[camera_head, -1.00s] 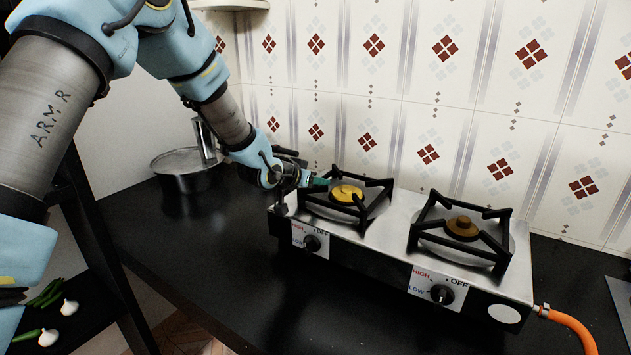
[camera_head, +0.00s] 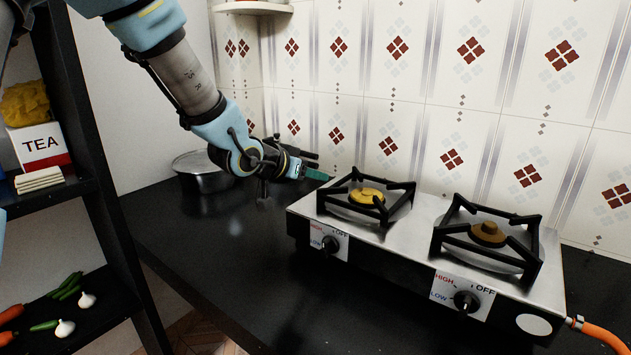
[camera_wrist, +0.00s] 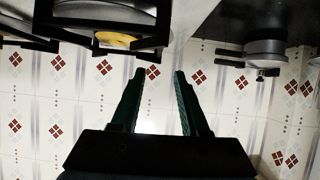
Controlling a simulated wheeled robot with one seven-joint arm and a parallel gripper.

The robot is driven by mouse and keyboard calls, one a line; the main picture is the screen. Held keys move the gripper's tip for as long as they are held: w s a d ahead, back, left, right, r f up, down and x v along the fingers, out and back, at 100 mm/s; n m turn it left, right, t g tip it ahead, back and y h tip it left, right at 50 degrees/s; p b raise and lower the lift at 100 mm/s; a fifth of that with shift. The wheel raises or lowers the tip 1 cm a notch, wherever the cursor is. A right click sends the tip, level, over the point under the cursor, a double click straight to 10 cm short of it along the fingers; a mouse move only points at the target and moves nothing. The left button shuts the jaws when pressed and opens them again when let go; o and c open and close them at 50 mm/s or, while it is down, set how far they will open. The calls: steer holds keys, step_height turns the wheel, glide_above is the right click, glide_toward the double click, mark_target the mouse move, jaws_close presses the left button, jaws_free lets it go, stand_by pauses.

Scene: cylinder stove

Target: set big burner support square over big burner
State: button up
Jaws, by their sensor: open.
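The black big burner support (camera_head: 398,184) stands upright on the left side of the stove, around the big burner (camera_head: 367,195) with its yellow cap. The cap shows near the middle of the support's frame. Small turn or offset is hard to judge. In the wrist view, part of the support (camera_wrist: 72,22) and the yellow burner (camera_wrist: 118,39) show at the upper left, beyond the fingertips. My gripper (camera_head: 322,175) is just left of the support's back left side, at about its top height, and looks apart from it. In the wrist view my gripper (camera_wrist: 159,76) is open and empty.
A second black support (camera_head: 530,221) surrounds the smaller brown burner (camera_head: 488,232) on the right. Two knobs face the front, and an orange hose (camera_head: 600,338) leaves the stove at right. A pot (camera_head: 203,172) stands behind my gripper. The counter in front is clear.

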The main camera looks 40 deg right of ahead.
steer(key=shift+s+a+r, duration=0.1)
steer(key=shift+a, duration=0.05)
steer(key=w+a+f+n+t+y, duration=0.1)
steer(key=w+a+n+y, duration=0.2)
steer(key=a, duration=0.6)
steer(key=w+a+f+n+t+y, duration=0.15)
steer(key=w+a, duration=0.25)
steer(key=a, duration=0.5)
steer(key=w+a+f+n+y, duration=0.2)
steer(key=w+a+y, duration=0.15)
steer(key=a, duration=0.65)
steer(key=s+a+n+g+y, duration=0.1)
steer(key=s+a, duration=0.4)
steer(key=a, duration=0.5)
steer(key=s+a+f+n+g+y, duration=0.1)
steer(key=s+a+n, duration=0.4)
steer(key=a, duration=0.6)
steer(key=shift+s+f+n+g+y, duration=0.25)
steer(key=shift+n+g+y, duration=0.3)
steer(key=shift+g+y, duration=0.35)
